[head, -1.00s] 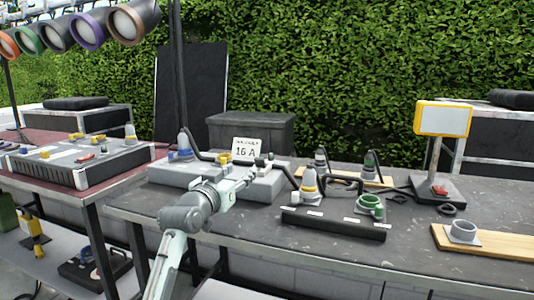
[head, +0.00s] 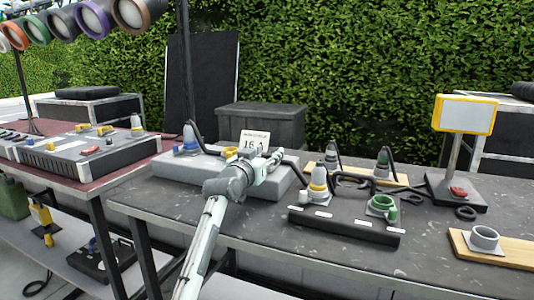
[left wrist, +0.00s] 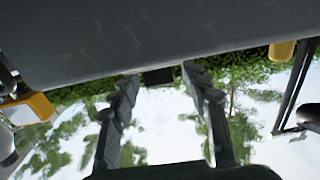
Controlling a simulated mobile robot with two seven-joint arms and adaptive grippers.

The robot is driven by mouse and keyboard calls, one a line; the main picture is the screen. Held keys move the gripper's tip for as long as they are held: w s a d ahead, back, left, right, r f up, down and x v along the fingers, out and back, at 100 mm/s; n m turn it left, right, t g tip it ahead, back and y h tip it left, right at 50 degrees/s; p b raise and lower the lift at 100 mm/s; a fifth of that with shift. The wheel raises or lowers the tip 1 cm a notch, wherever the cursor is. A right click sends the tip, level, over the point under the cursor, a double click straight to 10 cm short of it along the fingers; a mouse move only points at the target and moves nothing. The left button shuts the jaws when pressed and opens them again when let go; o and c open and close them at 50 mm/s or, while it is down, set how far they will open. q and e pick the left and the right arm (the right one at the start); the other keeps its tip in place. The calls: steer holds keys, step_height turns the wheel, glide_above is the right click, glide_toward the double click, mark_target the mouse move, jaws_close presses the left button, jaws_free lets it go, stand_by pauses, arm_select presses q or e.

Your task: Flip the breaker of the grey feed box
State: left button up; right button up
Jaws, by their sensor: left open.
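In the left wrist view the open fingers (left wrist: 160,76) point at a grey surface (left wrist: 150,40), seemingly the feed box. A small dark block (left wrist: 158,76) shows between the fingertips, perhaps the breaker; I cannot tell its position or any contact. My right gripper is out of view.
A black socket strip (head: 345,227) with yellow and green connectors stands to the right. Behind it are cables and more plugs. A yellow-framed lamp (head: 464,115) stands at far right. Another grey box (head: 80,160) is on the left red table.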

arm_select(q)
jaws_close()
stand_by(0.3)
steer(key=shift+w, duration=0.1)
steer(key=g, duration=0.1)
steer(key=g+y, duration=0.1)
steer(key=shift+w+d+r+g, duration=0.15)
steer(key=shift+w+r+g, duration=0.05)
steer(key=shift+w+g, duration=0.2)
steer(key=shift+w+d+g+y, duration=0.1)
steer(key=shift+w+g+y, duration=0.25)
steer(key=shift+g, duration=0.55)
steer(key=shift+w+d+f+g+y, duration=0.1)
steer(key=shift+w+g+y, duration=0.05)
steer(key=shift+g, duration=0.4)
steer(key=shift+w+f+g+y, duration=0.1)
steer(key=shift+w+g, duration=0.05)
steer(key=shift+g, duration=0.4)
